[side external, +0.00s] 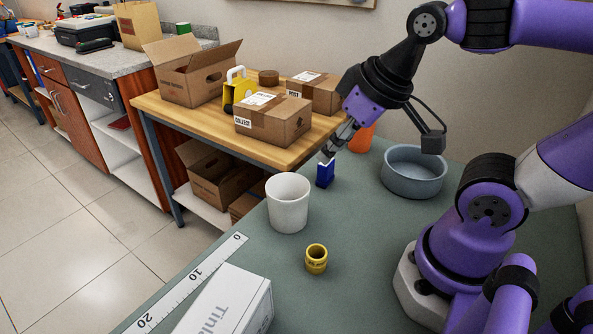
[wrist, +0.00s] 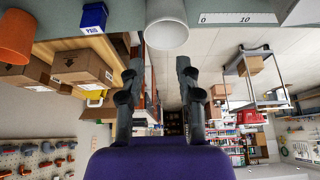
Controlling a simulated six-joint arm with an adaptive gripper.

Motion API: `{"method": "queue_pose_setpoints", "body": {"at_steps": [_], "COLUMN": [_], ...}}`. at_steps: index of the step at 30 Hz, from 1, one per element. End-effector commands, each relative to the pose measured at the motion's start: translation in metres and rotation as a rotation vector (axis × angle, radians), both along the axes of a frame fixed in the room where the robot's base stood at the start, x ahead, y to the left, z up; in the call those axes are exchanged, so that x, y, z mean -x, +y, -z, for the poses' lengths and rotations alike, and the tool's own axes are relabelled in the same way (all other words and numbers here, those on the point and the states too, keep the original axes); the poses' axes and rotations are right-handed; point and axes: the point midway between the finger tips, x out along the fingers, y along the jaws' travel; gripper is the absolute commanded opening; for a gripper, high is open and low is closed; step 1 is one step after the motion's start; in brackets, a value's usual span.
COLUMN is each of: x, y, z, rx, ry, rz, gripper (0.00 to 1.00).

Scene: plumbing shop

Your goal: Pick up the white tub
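The white tub (side external: 288,205) stands upright and open-topped near the left edge of the green work surface. It also shows at the top middle of the wrist view (wrist: 166,32), beyond the gap between my fingers. My gripper (side external: 334,147) is above the work surface, behind and to the right of the tub in the side view, and apart from it. In the wrist view my gripper (wrist: 158,75) has its two fingers spread wide with nothing between them, so it is open and empty.
A small blue box (side external: 325,173) stands just below my gripper, with an orange cup (side external: 361,138) and a grey round bowl (side external: 413,172) behind. A yellow fitting (side external: 316,259), a white box (side external: 226,302) and a ruler strip (side external: 190,283) lie nearer. Cartons (side external: 273,120) stand on the wooden table.

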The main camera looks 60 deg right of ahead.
Motion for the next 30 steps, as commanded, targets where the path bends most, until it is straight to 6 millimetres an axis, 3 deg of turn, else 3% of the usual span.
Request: {"method": "queue_pose_setpoints", "body": {"at_steps": [7,15,20,30], "x": [-0.037,-0.085,-0.094,-0.094], "y": [-0.009,-0.028,-0.033,-0.031], "z": [0.008,0.044,0.06,0.108], "rx": [-0.011,-0.043,-0.055,-0.056], "ry": [0.191,0.418,0.474,0.484], "rz": [0.016,0.03,0.033,0.031], "gripper": [0.39,0.39,0.39,0.39]}}
